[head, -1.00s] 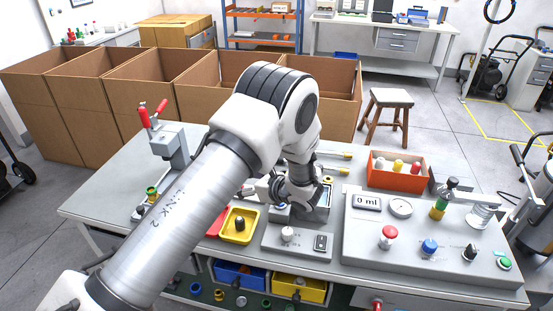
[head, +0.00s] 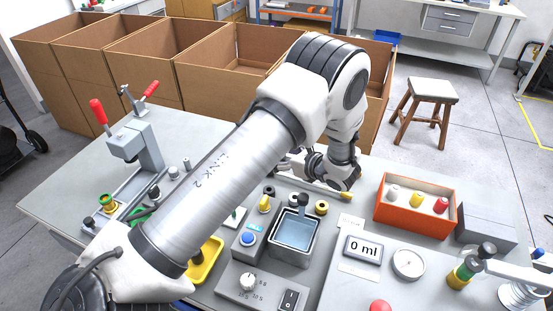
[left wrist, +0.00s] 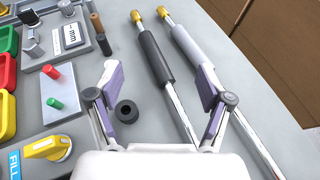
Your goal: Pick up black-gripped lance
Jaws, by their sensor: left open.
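The black-gripped lance (left wrist: 154,55), with a brass tip and a thin metal shaft, lies on the table in the left wrist view. A grey-gripped lance (left wrist: 190,45) lies beside it on the right. My left gripper (left wrist: 158,80) is open and empty, its fingers either side of the black-gripped lance in this view; the height gap is unclear. In the head view my left gripper (head: 328,172) is behind the basin. My right gripper is not in view.
A black ring (left wrist: 126,111) lies left of the lances. The water basin (head: 294,238) stands in front of my gripper. An orange box (head: 414,206) with bottles is to the right. Cardboard boxes (head: 223,83) stand behind the table.

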